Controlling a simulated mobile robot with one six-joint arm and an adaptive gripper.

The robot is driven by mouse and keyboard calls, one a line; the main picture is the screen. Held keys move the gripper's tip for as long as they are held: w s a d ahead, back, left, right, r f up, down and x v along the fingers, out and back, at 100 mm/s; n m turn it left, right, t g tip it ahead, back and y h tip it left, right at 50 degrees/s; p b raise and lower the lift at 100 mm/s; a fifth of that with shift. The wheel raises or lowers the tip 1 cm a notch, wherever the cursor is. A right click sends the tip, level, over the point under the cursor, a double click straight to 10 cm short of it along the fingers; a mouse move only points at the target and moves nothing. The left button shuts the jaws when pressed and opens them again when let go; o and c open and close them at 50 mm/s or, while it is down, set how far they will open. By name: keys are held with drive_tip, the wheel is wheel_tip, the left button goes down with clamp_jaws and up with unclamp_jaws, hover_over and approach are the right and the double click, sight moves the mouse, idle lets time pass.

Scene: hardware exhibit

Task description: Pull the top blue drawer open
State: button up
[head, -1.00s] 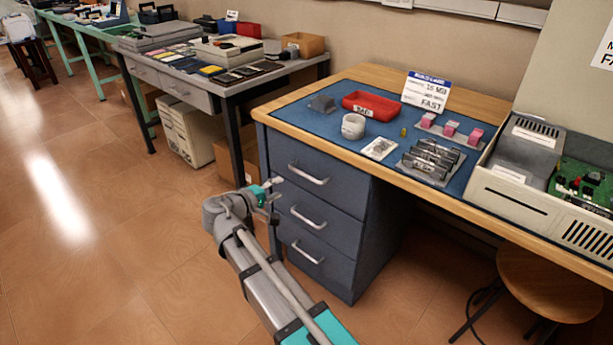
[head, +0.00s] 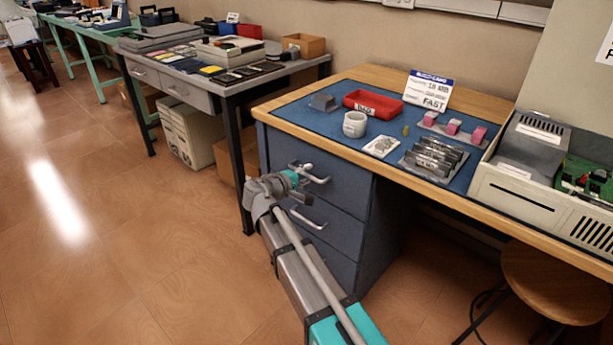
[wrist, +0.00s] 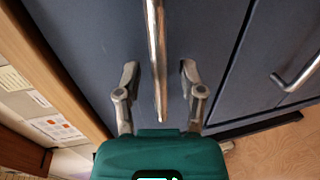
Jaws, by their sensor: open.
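The top blue drawer (head: 275,152) is the uppermost in the blue cabinet under the wooden desk; its front looks flush with the cabinet. Its silver bar handle (head: 318,180) is partly hidden by my gripper (head: 303,184) in the head view. In the wrist view the drawer front (wrist: 95,45) lies close ahead, and the handle (wrist: 155,50) runs between the two open fingers of my gripper (wrist: 160,72). Gaps show on both sides of the handle, so neither finger appears to touch it.
The second drawer's handle (wrist: 298,75) is at the right in the wrist view. The wooden tabletop edge (wrist: 50,70) is at the left. A grey table (head: 225,88) stands left of the desk. A stool (head: 555,285) stands at the right. The floor at left is clear.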

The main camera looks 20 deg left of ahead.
drive_tip(key=shift+w, duration=0.15)
clamp_jaws()
idle(0.5)
